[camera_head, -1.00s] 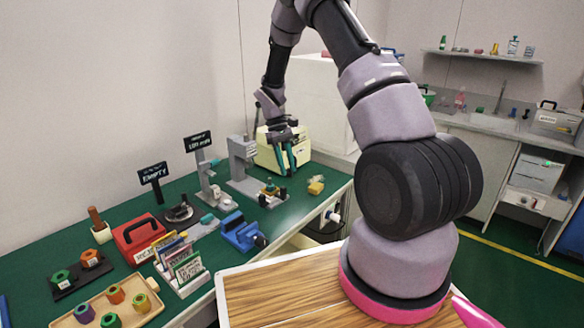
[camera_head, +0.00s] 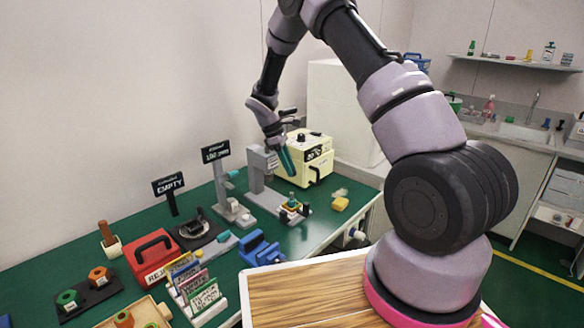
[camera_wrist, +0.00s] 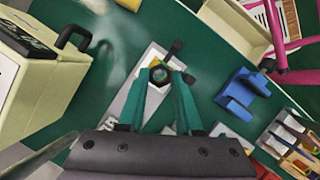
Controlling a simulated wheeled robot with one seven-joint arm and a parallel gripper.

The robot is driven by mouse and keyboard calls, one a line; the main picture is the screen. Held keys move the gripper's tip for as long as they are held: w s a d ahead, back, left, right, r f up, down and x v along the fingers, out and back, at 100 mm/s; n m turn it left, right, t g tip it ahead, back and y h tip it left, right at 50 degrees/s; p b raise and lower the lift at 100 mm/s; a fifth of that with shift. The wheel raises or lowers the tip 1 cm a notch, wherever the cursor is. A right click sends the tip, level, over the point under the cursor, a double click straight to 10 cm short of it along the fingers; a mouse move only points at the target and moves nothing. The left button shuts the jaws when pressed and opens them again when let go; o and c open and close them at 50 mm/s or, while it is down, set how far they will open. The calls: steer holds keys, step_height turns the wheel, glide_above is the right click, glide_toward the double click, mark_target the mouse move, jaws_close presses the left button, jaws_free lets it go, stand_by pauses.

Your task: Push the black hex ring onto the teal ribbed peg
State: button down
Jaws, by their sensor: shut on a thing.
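My gripper (camera_wrist: 160,77) is shut on the black hex ring (camera_wrist: 152,75), which sits between the teal fingertips in the wrist view. A small teal round shape shows through the ring's hole. In the head view my gripper (camera_head: 287,161) is above the fixture and the ring is too small to make out. The teal ribbed peg (camera_head: 292,200) stands upright on the grey fixture, below the fingertips with a visible gap. In the wrist view the ring and fingers hide most of the peg.
A cream machine (camera_head: 305,160) stands close behind the fixture. A grey upright (camera_head: 260,165) rises at its left. A blue vise (camera_head: 260,249) is in front, and a yellow block (camera_head: 340,203) lies to the right. Black knobs (camera_wrist: 176,47) stand near the ring.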

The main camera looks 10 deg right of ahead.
glide_above(289, 200)
steer(key=shift+w+f, duration=0.1)
steer(key=shift+f, duration=2.8)
steer(key=shift+f, duration=2.15)
steer(key=c, duration=0.5)
jaws_free()
steer(key=v, duration=1)
steer(key=shift+r, duration=0.4)
